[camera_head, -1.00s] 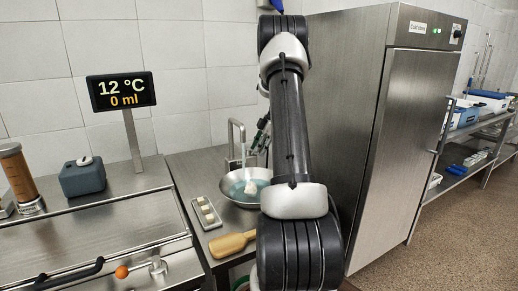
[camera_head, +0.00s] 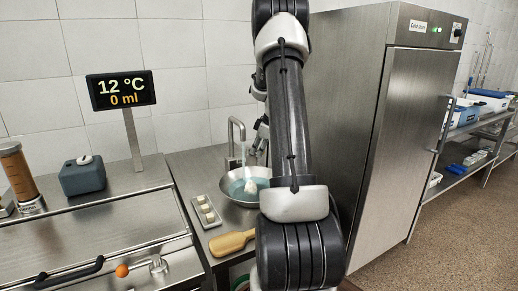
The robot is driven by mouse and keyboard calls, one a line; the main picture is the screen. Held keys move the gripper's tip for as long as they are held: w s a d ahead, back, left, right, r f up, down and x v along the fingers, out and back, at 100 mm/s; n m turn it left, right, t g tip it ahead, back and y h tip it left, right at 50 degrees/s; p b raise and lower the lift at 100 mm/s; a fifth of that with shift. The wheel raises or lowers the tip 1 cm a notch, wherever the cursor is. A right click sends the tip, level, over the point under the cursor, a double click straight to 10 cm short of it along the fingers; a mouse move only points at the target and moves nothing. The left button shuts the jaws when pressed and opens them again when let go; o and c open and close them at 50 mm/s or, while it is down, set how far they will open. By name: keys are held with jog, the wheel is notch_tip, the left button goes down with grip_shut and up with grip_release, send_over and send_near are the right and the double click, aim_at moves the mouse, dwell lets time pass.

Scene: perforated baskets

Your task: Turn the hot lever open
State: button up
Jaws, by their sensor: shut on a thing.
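The tap (camera_head: 232,136) has a metal gooseneck spout and stands at the back of the counter, over a round metal bowl (camera_head: 228,196). The bowl holds bluish water and a pale lump. My gripper (camera_head: 257,138) is small, dark and partly hidden behind my arm, just right of the spout. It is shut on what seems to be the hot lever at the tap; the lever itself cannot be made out. The display (camera_head: 121,90) reads 12 °C and 0 ml.
A tray with several pale pieces (camera_head: 206,212) and a wooden-coloured paddle (camera_head: 231,243) lie left of and in front of the bowl. A tall steel cabinet (camera_head: 375,130) stands close on the right. A grey-blue block (camera_head: 82,178) sits on the left counter.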

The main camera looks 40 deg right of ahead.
jog(key=m, duration=0.1)
jog(key=a+m+h, duration=0.1)
jog(key=m, duration=0.1)
jog(key=a+m+h, duration=0.1)
jog(key=shift+s, duration=0.25)
jog(key=shift+a+m+g+h, duration=0.15)
jog(key=shift+a+m+h, duration=0.1)
jog(key=shift+m, duration=0.6)
jog(key=shift+a+m+g+h, duration=0.15)
jog(key=shift+a+m+h, duration=0.1)
jog(key=shift+m, duration=0.6)
jog(key=o, duration=0.9)
jog(key=shift+o, duration=0.2)
jog(key=v, duration=1.2)
jog(key=shift+o, duration=0.4)
jog(key=shift+w+a, duration=0.1)
jog(key=shift+w, duration=0.05)
